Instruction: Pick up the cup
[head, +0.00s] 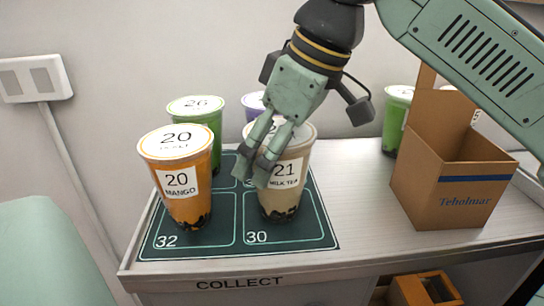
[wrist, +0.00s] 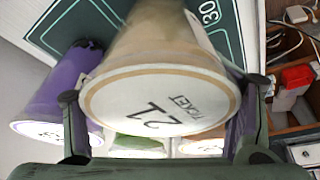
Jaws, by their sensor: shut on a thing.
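The milk tea cup marked 21 (head: 282,200) stands upright at the front right of the dark mat (head: 225,236), above the slot marked 30. I cannot tell whether its base touches the mat. My gripper (head: 255,172) reaches down from above, with its fingers against the cup's upper part. In the wrist view, the cup's lid (wrist: 158,103) sits between the two fingers (wrist: 163,110), shut on its sides. The fingers hide part of the cup in the head view.
The orange mango cup 20 (head: 177,182) stands close by on the left. A green cup (head: 203,117) and a purple cup (head: 252,104) are behind. A cardboard carrier (head: 440,190) stands on the right, with another green cup (head: 394,128) behind it.

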